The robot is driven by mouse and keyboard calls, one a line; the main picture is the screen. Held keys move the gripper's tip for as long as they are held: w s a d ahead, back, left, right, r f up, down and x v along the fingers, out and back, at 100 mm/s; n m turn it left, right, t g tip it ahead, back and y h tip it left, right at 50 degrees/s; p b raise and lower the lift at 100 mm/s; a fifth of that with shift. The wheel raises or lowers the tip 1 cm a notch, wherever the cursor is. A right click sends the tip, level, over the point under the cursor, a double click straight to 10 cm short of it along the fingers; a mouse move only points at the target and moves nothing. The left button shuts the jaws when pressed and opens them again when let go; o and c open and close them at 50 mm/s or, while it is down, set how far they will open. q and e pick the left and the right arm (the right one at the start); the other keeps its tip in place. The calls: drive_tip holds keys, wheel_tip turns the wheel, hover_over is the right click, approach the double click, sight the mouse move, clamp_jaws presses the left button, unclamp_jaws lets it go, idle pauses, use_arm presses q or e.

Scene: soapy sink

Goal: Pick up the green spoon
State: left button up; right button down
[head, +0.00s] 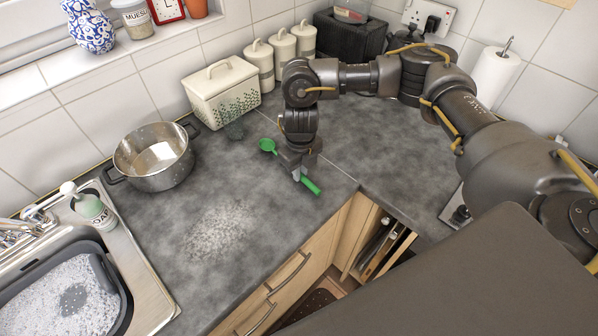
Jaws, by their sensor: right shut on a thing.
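The green spoon (311,186) shows in the head view near the front edge of the grey counter. Its bowl points to the back left and its handle end to the front right. My right gripper (298,175) points down over the spoon and is shut on it around the handle. The gripper hides the middle of the spoon. I cannot tell whether the spoon touches the counter or hangs just above it. My left gripper is not in view.
A steel pot (153,157) stands at left on the counter (170,225), by the soapy sink (150,290). A cream bread bin (222,92) and several canisters (283,48) line the wall.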

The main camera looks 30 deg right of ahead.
wheel_tip(320, 180, up, 2)
drive_tip(key=shift+s+a+r+b, duration=0.1)
drive_tip(key=shift+r+b, duration=0.15)
drive_tip(key=shift+b, duration=0.15)
drive_tip(key=s+a+r+b, duration=0.2)
drive_tip(key=s+a+r, duration=0.1)
drive_tip(key=s, duration=0.3)
drive_tip(key=s+a+r+b, duration=0.1)
drive_tip(key=s+a+r, duration=0.2)
drive_tip(key=s+r, duration=0.3)
drive_tip(key=shift+a+r+b, duration=0.2)
drive_tip(key=shift+a+b, duration=0.2)
drive_tip(key=w+d+r+m, duration=0.3)
drive_tip(key=w+m, duration=0.1)
drive_tip(key=m, duration=1.3)
drive_tip(key=w+d+r+m, duration=0.3)
drive_tip(key=w+m, duration=0.1)
drive_tip(key=m, duration=1.4)
drive_tip(key=shift+w+d+r+m, duration=0.15)
drive_tip(key=shift+w+m, duration=0.1)
drive_tip(key=shift+m, duration=0.05)
